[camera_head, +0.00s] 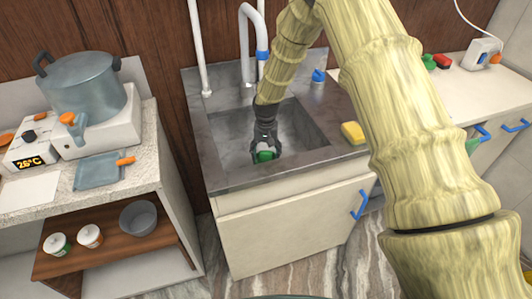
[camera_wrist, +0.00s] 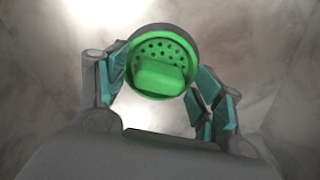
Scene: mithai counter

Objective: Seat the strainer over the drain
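The strainer (camera_wrist: 160,62) is a round green disc with small holes and a raised green block, ringed by a dark grey rim. No separate drain opening shows; whether the dark rim belongs to the drain is unclear.
The basin (camera_head: 300,125) has walls close around my gripper. A tap (camera_head: 245,40) rises behind. A pot (camera_head: 85,82) stands on the left counter.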

